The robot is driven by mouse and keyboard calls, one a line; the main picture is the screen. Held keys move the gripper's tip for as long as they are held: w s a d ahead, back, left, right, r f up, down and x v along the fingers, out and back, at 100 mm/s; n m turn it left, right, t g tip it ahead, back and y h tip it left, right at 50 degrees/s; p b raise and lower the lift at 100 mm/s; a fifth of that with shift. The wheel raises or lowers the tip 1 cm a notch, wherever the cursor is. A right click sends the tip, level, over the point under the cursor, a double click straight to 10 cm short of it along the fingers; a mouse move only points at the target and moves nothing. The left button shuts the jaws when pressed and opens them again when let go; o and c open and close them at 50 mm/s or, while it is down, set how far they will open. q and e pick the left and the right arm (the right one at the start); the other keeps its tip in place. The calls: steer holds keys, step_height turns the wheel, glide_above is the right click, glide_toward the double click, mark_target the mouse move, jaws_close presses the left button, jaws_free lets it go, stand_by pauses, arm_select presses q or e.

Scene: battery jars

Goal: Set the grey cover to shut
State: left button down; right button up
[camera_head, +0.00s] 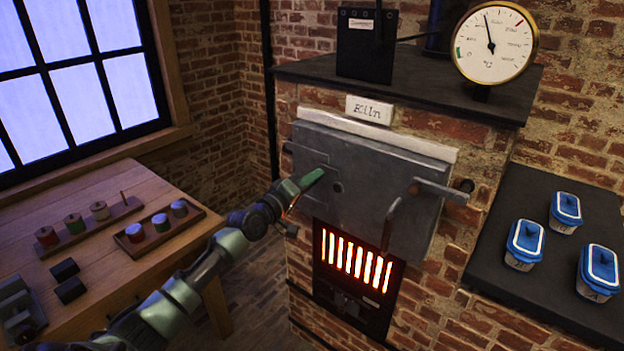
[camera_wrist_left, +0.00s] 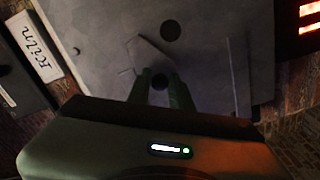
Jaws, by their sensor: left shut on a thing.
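The kiln's grey metal front (camera_head: 385,185) stands upright above the glowing grate. A grey flat plate (camera_head: 309,157), which looks like the grey cover, lies against its left part. A dark round hole (camera_head: 337,187) shows to the right of the plate, uncovered; the left wrist view also shows a dark hole (camera_wrist_left: 171,31). My left gripper (camera_head: 313,178) is at the plate's lower edge. In the left wrist view its green fingers (camera_wrist_left: 163,88) are closed around a small dark part, seemingly the cover's knob, which they mostly hide. My right gripper is out of view.
A glowing grate (camera_head: 355,262) lies below the front. A grey lever (camera_head: 442,190) and a hanging hook (camera_head: 390,222) stick out at right. A wooden table (camera_head: 110,270) with spools and jars is at left; blue-lidded jars (camera_head: 525,243) stand on a dark shelf at right.

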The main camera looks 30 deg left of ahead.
arm_select(q)
steer(key=n, duration=0.1)
steer(key=f+n, duration=0.1)
steer(key=n, duration=0.1)
steer(key=shift+d+f, duration=0.3)
steer(key=shift+d, duration=0.1)
steer(key=n, duration=0.2)
steer(key=d+f+n+p, duration=0.1)
steer(key=n, duration=0.2)
steer(key=d+n+p, duration=0.1)
steer(key=n, duration=0.1)
steer(key=shift+s+d+f+n+p, duration=0.15)
steer(key=shift+d+f+n+p, duration=0.15)
steer(key=shift+f, duration=0.05)
steer(key=shift+d+f+n+p, duration=0.1)
steer(key=shift+d+n+p, duration=0.4)
steer(key=shift+n, duration=0.55)
steer(key=shift+d+f+n+p, duration=0.1)
steer(key=shift+d+n+p, duration=0.35)
steer(key=shift+n, duration=0.6)
steer(key=c, duration=1.3)
jaws_free()
steer(key=shift+o, duration=0.2)
steer(key=shift+s, duration=0.1)
